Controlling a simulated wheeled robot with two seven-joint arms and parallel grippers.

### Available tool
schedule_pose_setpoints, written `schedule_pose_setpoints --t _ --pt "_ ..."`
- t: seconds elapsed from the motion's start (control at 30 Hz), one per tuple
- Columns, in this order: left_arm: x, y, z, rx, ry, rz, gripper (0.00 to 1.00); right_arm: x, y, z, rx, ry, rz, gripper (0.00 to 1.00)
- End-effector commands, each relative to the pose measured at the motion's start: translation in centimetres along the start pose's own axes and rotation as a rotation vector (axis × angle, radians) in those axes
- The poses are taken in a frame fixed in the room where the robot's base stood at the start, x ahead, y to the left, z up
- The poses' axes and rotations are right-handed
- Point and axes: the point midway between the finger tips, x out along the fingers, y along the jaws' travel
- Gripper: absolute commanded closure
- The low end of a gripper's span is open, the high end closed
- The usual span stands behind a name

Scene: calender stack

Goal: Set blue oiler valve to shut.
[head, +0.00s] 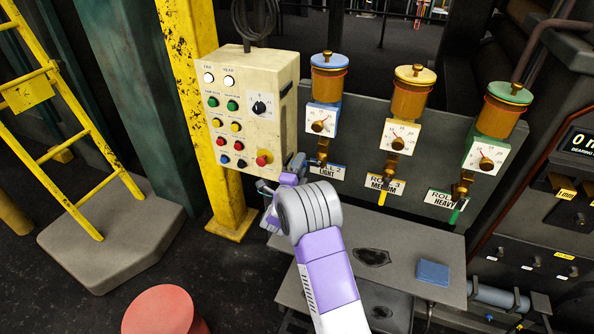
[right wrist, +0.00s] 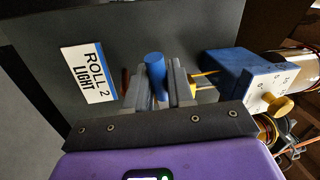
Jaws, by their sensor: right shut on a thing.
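The blue oiler (head: 329,75) has a blue lid, an amber cup and a white dial plate (head: 321,119). Its brass valve (head: 322,150) sits below, above the "ROLL 2 LIGHT" label (head: 327,172). My right gripper (head: 298,163) is left of that label, its fingers partly hidden by my wrist. In the right wrist view, the blue valve handle (right wrist: 155,68) stands between the two grey fingers (right wrist: 160,85), which are shut on it. The blue oiler block (right wrist: 240,72) shows to the right there. The handle's exact direction is hard to tell. My left gripper is not in view.
A cream control box (head: 245,110) stands close left of my right gripper. The yellow oiler (head: 410,92) and green oiler (head: 502,110) are to the right, with their handles hanging down. A grey shelf (head: 400,255) with a blue block (head: 433,272) lies below.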

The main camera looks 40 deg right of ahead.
Motion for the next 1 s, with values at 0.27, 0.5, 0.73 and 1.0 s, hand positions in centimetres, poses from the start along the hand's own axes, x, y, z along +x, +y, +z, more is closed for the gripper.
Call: schedule_pose_setpoints --t 0.27,0.5,0.73,1.0 --pt "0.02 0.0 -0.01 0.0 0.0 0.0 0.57 0.27 -1.01 -0.01 0.13 0.026 -0.007 1.0" --pt "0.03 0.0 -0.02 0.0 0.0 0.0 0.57 0.31 -1.25 -0.01 0.172 0.033 -0.008 1.0" --pt "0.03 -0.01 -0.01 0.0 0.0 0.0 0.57 0.33 -1.31 -0.01 0.179 0.035 -0.008 1.0" --pt "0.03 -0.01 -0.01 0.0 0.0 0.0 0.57 0.33 -1.31 -0.03 0.178 0.035 -0.008 0.64"
